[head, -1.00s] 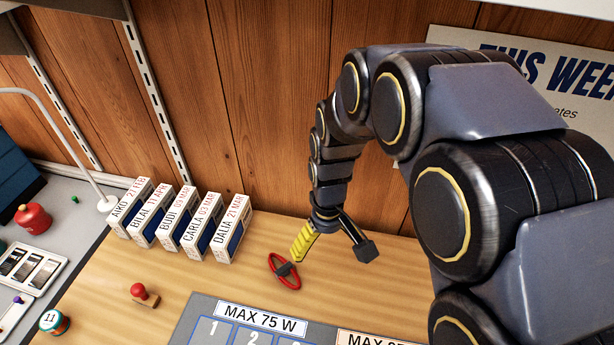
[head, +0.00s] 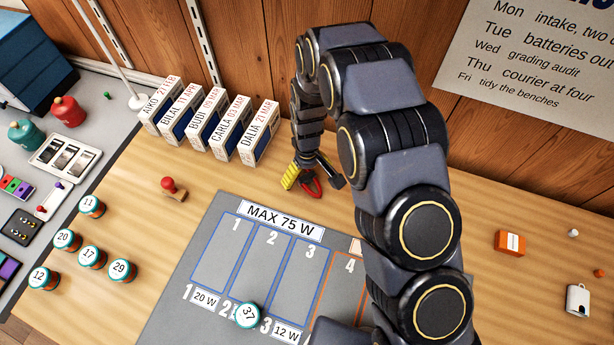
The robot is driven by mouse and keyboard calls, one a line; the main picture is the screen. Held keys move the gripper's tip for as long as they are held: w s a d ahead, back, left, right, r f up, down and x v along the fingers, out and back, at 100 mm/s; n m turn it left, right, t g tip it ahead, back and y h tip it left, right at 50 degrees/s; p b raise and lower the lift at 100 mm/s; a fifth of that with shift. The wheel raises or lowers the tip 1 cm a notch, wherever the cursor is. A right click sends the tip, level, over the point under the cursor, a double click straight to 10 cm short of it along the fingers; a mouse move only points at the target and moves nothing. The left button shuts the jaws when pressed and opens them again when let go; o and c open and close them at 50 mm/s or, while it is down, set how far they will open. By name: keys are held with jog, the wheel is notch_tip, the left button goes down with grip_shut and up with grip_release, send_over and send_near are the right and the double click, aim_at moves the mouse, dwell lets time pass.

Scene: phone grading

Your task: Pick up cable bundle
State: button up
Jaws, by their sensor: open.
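The cable bundle (head: 311,187) is a red loop lying on the wooden bench, in front of the wall and to the right of the row of labelled boxes. My gripper (head: 310,184) is open and low over the bundle, with one yellow finger to its left and a dark finger to its right. The fingers hide part of the bundle. I cannot tell whether they touch it.
Labelled white boxes (head: 208,118) stand in a row left of my gripper. A grey mat (head: 180,318) with numbered slots lies in front. A red-knobbed stamp (head: 173,189) is to the left. An orange box (head: 510,243) sits at right. Bare bench lies around the stamp.

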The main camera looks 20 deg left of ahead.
notch_tip(320, 180, down, 2)
jog(key=shift+f, duration=0.1)
jog(key=c, duration=1.2)
